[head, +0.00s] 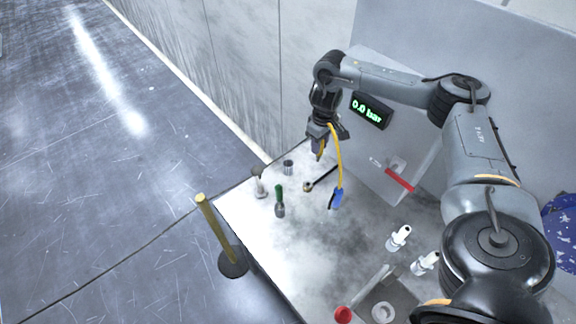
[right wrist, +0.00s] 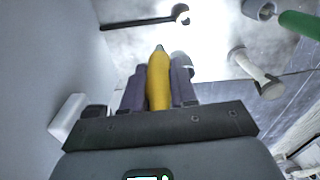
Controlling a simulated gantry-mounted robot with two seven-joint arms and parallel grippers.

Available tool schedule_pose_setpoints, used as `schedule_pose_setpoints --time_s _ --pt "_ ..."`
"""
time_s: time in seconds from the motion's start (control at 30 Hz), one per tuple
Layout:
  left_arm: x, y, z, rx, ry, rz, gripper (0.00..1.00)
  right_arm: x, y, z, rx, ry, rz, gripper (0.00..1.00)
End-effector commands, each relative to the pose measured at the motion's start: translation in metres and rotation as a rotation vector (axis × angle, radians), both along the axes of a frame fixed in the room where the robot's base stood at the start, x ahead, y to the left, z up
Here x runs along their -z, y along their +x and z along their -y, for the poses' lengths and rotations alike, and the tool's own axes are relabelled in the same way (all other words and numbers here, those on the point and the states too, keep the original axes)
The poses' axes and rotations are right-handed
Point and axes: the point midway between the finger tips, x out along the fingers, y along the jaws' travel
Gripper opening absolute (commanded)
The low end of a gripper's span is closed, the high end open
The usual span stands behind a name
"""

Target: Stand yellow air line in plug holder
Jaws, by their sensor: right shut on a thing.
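My right gripper (head: 319,143) is shut on the yellow air line (head: 340,160), above the far part of the table. In the right wrist view the gripper (right wrist: 159,92) has its two dark fingers on either side of the yellow body (right wrist: 159,78), whose narrow tip points away from the palm. The line's hose loops down to a blue end (head: 337,199). A small grey metal cup (head: 288,167), which looks like the plug holder, stands on the table left of and below the gripper. In the wrist view a metal cylinder (right wrist: 181,60) is partly hidden behind the right finger.
A green-handled tool (head: 279,200), a pale peg (head: 260,186) and a dark rod with a ring end (head: 322,179) are near the cup. A red-handled valve (head: 399,178) and white fittings (head: 398,238) are right. A yellow post (head: 213,226) stands by the left edge.

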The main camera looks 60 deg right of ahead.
Motion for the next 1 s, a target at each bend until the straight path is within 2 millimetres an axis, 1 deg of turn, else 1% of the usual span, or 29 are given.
schedule_pose_setpoints --time_s 0.3,0.4,0.5,0.63,0.83,1.0 --pt "0.019 0.0 0.002 -0.007 -0.011 -0.001 0.39 0.04 0.062 -0.012 -0.002 0.001 0.002 0.0" --pt "0.025 0.0 0.002 -0.007 -0.011 -0.001 0.39 0.051 0.08 -0.015 -0.001 0.001 0.002 0.0" --pt "0.029 0.0 0.002 -0.007 -0.01 0.0 0.39 0.058 0.094 -0.017 0.0 0.001 0.002 0.0" --pt "0.032 0.0 0.002 -0.006 -0.008 -0.001 0.39 0.064 0.104 -0.019 -0.001 0.0 0.002 0.0" --pt "0.036 0.0 0.0 -0.002 -0.001 -0.001 0.39 0.069 0.107 -0.019 -0.002 -0.001 0.001 0.0" --pt "0.051 0.0 -0.001 0.002 0.003 -0.001 0.39 0.089 0.107 -0.019 -0.001 0.001 -0.001 0.0"
